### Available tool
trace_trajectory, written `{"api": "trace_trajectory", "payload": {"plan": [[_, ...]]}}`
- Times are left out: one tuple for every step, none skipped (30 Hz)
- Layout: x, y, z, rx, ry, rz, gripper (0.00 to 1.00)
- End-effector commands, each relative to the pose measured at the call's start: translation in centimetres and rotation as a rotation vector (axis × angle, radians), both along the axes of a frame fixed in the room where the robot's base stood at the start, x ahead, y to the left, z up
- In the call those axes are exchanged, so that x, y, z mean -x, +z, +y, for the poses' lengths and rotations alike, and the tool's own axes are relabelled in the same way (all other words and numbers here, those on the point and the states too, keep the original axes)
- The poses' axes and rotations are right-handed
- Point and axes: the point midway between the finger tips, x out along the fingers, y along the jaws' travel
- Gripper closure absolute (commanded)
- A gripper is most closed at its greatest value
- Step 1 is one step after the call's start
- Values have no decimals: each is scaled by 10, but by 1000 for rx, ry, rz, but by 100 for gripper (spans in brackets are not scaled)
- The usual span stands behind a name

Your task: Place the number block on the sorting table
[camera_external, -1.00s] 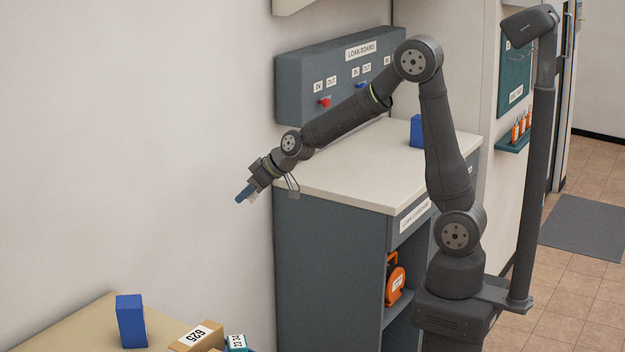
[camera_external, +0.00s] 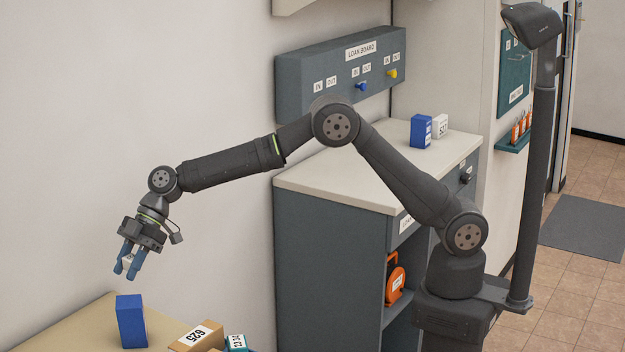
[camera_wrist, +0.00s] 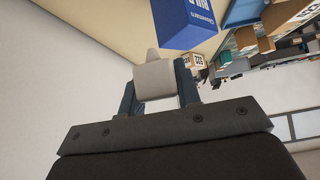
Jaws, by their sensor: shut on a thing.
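My gripper (camera_external: 128,272) is tilted down in the air above the beige table (camera_external: 75,325) at the lower left. It is shut on a pale grey-white block, which shows between the fingers in the wrist view (camera_wrist: 154,80). The block is clear of the table, above and near a blue box (camera_external: 131,322) that stands upright there. The blue box also shows past the fingers in the wrist view (camera_wrist: 185,25). The front of the table is cut off by the frame.
On the grey cabinet's pale top (camera_external: 340,185) stand another blue box (camera_external: 421,130) and a white numbered block (camera_external: 439,126). The wall (camera_external: 120,90) is close behind.

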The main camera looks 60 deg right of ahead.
Motion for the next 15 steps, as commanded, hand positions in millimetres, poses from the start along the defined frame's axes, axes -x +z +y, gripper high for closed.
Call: {"api": "trace_trajectory", "payload": {"plan": [[16,-2,25,0,74,1,95],[25,-2,37,-1,117,0,95],[37,-3,52,0,175,1,95],[47,-3,64,0,218,1,95],[57,-3,75,0,263,0,95],[70,-4,89,0,319,1,95],[81,-4,99,0,362,0,95],[91,-4,108,0,404,-1,95],[105,-5,120,0,457,0,95],[115,-5,128,0,496,0,95],[125,-5,135,0,534,-1,95],[137,-5,143,0,578,0,95],[145,-5,148,0,608,0,95],[152,-5,153,0,636,0,95],[161,-5,159,0,670,-1,95]]}}
